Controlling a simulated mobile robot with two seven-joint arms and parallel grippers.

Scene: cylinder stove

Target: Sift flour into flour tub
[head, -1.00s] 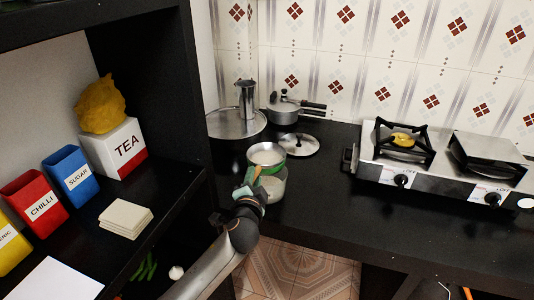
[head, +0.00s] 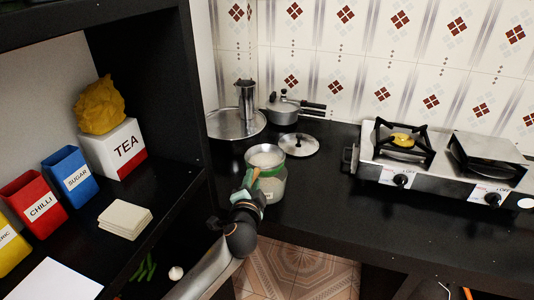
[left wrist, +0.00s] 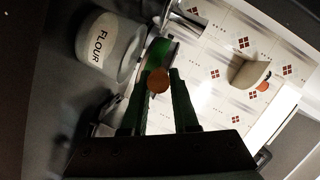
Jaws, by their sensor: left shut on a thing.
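The flour tub (head: 276,188) stands on the black counter in the head view. In the left wrist view the tub (left wrist: 108,42) is pale, tilted in the picture, and bears the word FLOUR. The green-rimmed sifter (left wrist: 160,54) is at the tub's mouth; its pale round top (head: 265,157) shows in the head view. I cannot tell whether sifter and tub touch. My left gripper (head: 251,181) is shut on the sifter's handle, in front of the tub. In the left wrist view the handle's brown round end (left wrist: 157,80) sits between the fingers. My right gripper is not in view.
A steel pan (head: 228,132) with a pot, a saucepan (head: 283,112) and a lid (head: 299,146) are behind the tub. A two-burner stove (head: 380,170) stands at the right. Shelf boxes, including TEA (head: 118,147), are at the left. The counter right of the tub is clear.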

